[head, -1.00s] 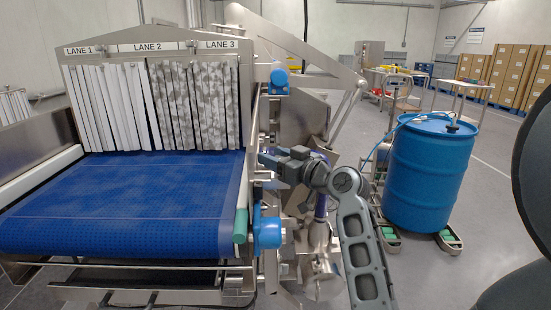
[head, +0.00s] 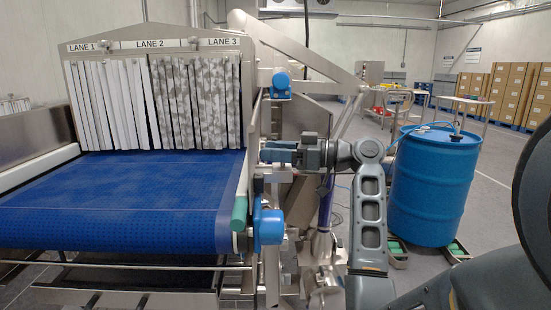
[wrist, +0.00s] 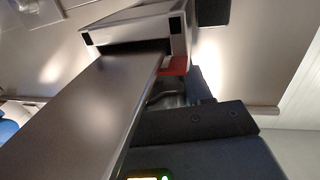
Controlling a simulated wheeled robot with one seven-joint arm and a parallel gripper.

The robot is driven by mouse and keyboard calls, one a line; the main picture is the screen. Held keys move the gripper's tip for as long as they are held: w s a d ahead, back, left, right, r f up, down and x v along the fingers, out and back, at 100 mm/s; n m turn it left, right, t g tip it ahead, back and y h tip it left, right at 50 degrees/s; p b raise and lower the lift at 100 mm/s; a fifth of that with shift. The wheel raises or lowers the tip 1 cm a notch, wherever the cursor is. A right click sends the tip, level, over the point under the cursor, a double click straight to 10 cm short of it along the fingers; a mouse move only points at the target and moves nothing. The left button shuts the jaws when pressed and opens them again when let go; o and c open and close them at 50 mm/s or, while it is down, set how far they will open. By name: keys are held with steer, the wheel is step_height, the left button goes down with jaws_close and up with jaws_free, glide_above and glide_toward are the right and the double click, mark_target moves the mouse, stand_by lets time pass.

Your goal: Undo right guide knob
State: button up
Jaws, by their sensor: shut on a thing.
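My gripper (head: 268,152) reaches in from the right, nearly level, to the right side frame of the conveyor tunnel, just right of the LANE 3 strips. Its jaws are shut on a small part at the frame, which I take to be the right guide knob; the jaws mostly hide it in the head view. In the wrist view, a dark rounded part (wrist: 165,92) shows beside the dark gripper body (wrist: 205,145). A flat steel bar (wrist: 95,110) runs past it to a steel block (wrist: 135,30) with a red piece underneath.
The blue conveyor belt (head: 130,195) lies to the left. Steel struts and pipes are close behind my arm. A blue drum (head: 431,190) stands to the right.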

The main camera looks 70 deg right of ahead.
steer(key=shift+n+y, duration=0.3)
steer(key=shift+y, duration=0.1)
steer(key=o, duration=0.7)
steer(key=shift+s, duration=0.1)
steer(key=b+v, duration=0.1)
steer(key=v, duration=0.6)
steer(key=shift+s+d, duration=0.1)
steer(key=shift+s, duration=0.2)
